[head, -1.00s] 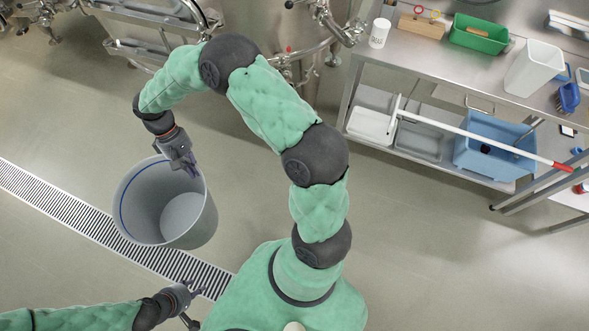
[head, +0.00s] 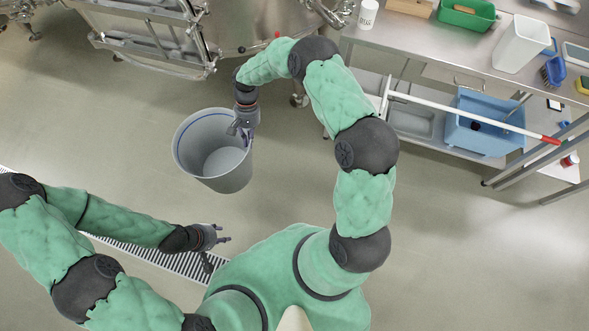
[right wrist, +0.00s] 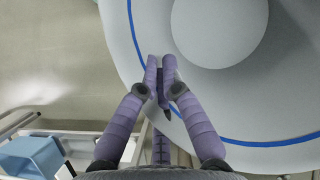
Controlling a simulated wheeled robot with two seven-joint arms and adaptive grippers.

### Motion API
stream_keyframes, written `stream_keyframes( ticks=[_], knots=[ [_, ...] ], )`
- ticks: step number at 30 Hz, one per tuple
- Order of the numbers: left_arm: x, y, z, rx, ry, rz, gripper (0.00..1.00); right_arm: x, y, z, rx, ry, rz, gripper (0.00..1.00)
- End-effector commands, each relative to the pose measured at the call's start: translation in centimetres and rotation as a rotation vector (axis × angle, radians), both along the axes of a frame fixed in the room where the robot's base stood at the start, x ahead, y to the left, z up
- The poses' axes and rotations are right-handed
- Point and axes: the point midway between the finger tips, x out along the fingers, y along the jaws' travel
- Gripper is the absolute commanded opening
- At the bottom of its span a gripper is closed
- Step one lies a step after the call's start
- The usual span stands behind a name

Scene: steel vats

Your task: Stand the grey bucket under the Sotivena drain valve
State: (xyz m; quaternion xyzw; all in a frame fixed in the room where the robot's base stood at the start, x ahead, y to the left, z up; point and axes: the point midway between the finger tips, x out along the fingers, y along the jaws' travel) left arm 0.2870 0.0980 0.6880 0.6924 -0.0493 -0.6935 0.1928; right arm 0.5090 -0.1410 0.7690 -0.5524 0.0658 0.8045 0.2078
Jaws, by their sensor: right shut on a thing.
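The grey bucket (head: 212,150) hangs from my right gripper (head: 240,133), with its open mouth up and a blue line around the inside near the rim. My right gripper is shut on the rim at the bucket's right side. The right wrist view shows the fingers (right wrist: 163,85) pinching the bucket wall (right wrist: 140,25); the bucket looks empty. My left gripper (head: 222,250) is apart from the bucket, below it in the head view, with its fingers spread and nothing between them. Steel vats (head: 240,25) stand at the top; I cannot tell which is Sotivena, and no name label is readable.
A steel bench (head: 430,45) at right holds a green tray (head: 466,13) and a white bin (head: 520,43). A vat frame (head: 150,40) stands upper left. The floor left of the bucket is clear.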

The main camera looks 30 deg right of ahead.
Motion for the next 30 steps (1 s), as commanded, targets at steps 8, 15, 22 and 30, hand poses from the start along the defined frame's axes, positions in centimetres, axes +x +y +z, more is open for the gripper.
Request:
stream_keyframes(
  ticks=[8,15,22,30],
  knots=[
    [0.0,0.0,0.8,0.000,0.000,0.000,0.40,3.3,0.5,-7.7,0.003,0.002,-0.322,0.00],
    [0.0,0.0,1.4,0.000,0.000,0.000,0.40,4.9,-0.6,-14.7,0.004,0.001,-0.616,0.00],
    [0.0,0.0,1.9,0.000,0.000,0.000,0.40,4.8,-2.5,-21.4,0.004,-0.001,-0.885,0.00],
    [0.0,0.0,2.3,0.000,0.000,0.000,0.40,3.0,-4.7,-27.9,0.004,-0.005,-1.136,0.00]
  ],
)
